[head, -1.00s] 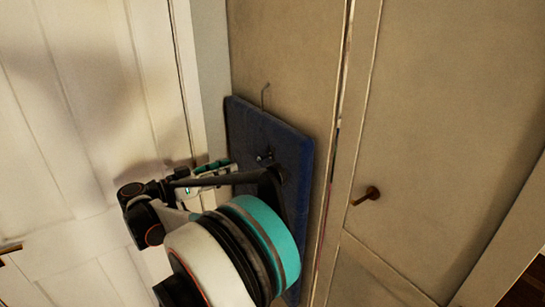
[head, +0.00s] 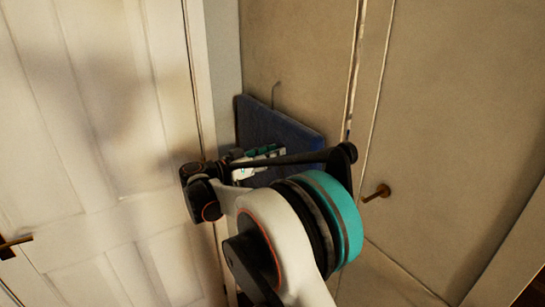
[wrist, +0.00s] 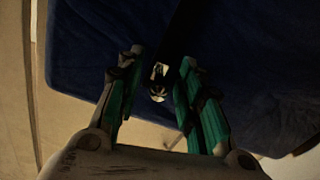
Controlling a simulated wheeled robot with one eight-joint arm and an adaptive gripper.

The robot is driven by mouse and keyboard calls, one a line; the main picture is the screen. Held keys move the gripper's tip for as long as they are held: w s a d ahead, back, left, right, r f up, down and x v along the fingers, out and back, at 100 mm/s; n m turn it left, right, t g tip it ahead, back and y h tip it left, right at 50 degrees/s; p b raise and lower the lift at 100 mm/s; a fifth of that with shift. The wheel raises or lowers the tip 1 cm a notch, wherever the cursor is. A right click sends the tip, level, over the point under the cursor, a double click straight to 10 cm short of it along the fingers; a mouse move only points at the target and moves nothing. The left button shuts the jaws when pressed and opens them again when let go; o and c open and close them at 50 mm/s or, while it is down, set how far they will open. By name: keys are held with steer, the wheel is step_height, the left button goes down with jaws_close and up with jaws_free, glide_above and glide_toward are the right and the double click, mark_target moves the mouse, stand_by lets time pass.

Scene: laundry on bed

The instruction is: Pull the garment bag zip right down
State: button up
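The dark blue garment bag (head: 262,122) hangs by a thin hook against the wardrobe front in the head view. My arm covers its lower part. In the wrist view the bag (wrist: 95,45) fills the upper picture, with a dark zip strip (wrist: 181,30) running down it. A small metallic zip slider (wrist: 158,84) shows near the strip's lower visible end. My gripper (wrist: 159,64) is open, with one teal-lined finger on each side of the slider. I see no finger closed on it. In the head view my gripper (head: 268,160) is in front of the bag.
A white panelled door (head: 100,120) with a dark handle (head: 14,243) is on the left. The beige wardrobe door (head: 460,120) with a brown knob (head: 378,193) is on the right, close to my arm.

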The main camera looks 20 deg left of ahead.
jaws_close()
steer(key=shift+f, duration=0.1)
